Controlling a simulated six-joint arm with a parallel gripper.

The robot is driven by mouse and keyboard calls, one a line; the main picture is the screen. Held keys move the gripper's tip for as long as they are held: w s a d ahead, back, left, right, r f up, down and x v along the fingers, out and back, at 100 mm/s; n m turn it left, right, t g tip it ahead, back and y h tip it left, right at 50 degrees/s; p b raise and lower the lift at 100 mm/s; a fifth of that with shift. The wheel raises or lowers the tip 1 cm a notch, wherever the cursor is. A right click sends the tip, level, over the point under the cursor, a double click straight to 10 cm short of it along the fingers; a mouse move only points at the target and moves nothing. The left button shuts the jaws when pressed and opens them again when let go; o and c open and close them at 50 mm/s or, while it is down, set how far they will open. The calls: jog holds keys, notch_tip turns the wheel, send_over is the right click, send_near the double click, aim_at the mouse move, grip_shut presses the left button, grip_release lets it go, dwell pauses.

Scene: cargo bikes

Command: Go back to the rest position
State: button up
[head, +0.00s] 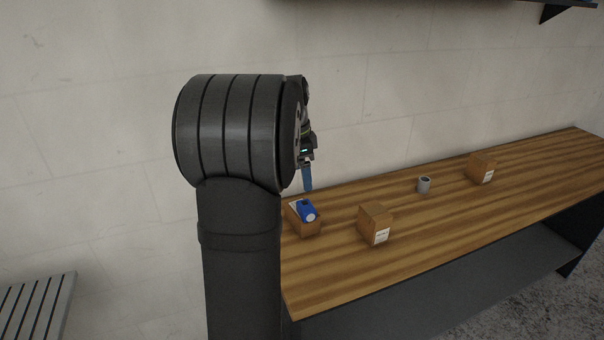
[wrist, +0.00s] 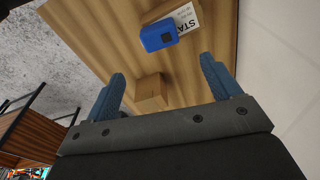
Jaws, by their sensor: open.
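My gripper (head: 307,178) is above the left end of the wooden bench in the head view, partly hidden behind my arm. In the wrist view my gripper (wrist: 162,85) shows two blue fingers spread wide with nothing between them. A blue object (head: 308,210) with a pale round end lies on an open cardboard box below the gripper. The blue object (wrist: 158,35) also shows in the wrist view, beyond the fingertips and apart from them.
The wooden bench (head: 440,217) runs along the wall. On it stand a closed cardboard box (head: 375,224), a grey cup (head: 424,185) and another box (head: 481,168) farther right. A slatted grey surface (head: 38,305) is at lower left. A dark shelf (head: 560,8) is at upper right.

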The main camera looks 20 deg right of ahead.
aim_at(307, 205)
jog(key=shift+f, duration=0.1)
jog(key=f, duration=0.4)
jog(key=d+f, duration=0.1)
jog(key=f, duration=0.6)
jog(key=shift+d+f, duration=0.25)
jog(key=shift+f, duration=0.05)
jog(key=shift+r, duration=1.8)
jog(key=shift+f, duration=0.15)
